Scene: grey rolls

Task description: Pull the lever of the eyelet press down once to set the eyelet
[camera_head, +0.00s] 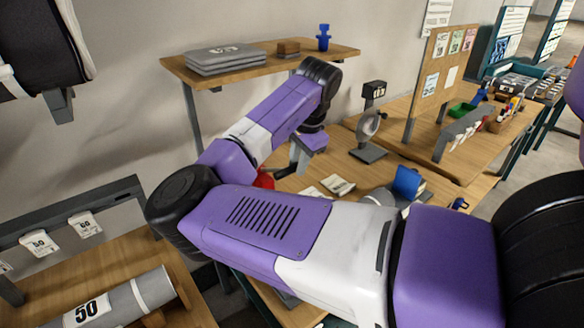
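I cannot clearly make out the eyelet press or its lever. A small red part (264,180) shows just beside my forearm above the wooden workbench (300,179); most of what it belongs to is hidden by my arm, and I cannot tell whether it is the lever. My gripper (299,158) points down over the left part of the bench, just right of the red part. Its fingertips are small and partly hidden, so neither its opening nor any contact is clear.
A grey stand with a round disc (368,126) and dark head stands on the bench. A blue object (407,182) lies nearer. A wall shelf (262,66) holding a grey stack (226,56) is above. A grey roll (130,297) lies at lower left.

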